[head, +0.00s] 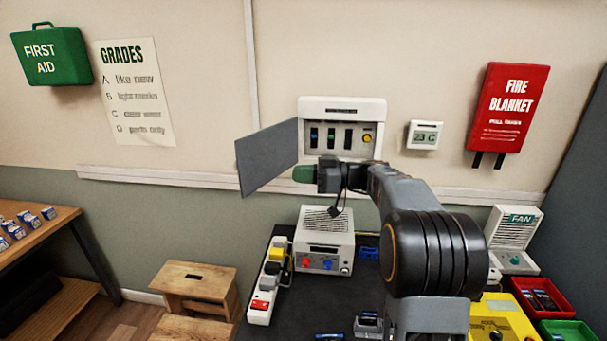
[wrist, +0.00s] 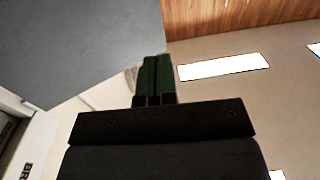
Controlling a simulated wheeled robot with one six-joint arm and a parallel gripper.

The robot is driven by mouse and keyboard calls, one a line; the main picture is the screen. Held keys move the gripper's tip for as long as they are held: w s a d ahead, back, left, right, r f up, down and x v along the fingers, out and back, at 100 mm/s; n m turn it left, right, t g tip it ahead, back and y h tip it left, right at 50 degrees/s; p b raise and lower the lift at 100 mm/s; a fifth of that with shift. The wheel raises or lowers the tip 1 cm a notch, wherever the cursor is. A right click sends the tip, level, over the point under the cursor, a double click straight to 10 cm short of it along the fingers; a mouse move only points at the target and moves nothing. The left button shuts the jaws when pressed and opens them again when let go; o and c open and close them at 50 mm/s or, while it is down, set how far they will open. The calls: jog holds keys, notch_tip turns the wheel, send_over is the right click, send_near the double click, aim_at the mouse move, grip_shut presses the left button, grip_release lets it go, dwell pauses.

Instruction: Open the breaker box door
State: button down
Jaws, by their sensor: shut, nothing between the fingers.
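The breaker box (head: 377,106) is a white case on the wall with a row of switches and a yellow knob showing inside. Its grey door (head: 267,157) stands swung open to the left, out from the wall. My gripper (head: 303,174) has green fingers, shut and empty, just below the box and right of the door's lower edge. In the wrist view the closed fingers (wrist: 155,75) point up beside the grey door (wrist: 80,40), and part of the box (wrist: 15,140) shows at the left edge. I cannot tell whether the fingers touch the door.
A thermostat (head: 423,135) and a red fire blanket case (head: 510,105) hang to the right. Below stand a white power supply unit (head: 325,240), a power strip (head: 266,285) and a fan (head: 514,230). The wall left of the door is clear up to the grades poster (head: 136,95).

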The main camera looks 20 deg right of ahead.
jog(key=w+a+m+t+h+b, duration=0.1)
jog(key=w+a+t+b, duration=0.1)
jog(key=a+b, duration=0.4)
jog(key=shift+w+a+m+b, duration=0.2)
jog(key=shift+m+b, duration=0.1)
jog(key=shift+b, duration=0.4)
jog(key=shift+s+d, duration=0.1)
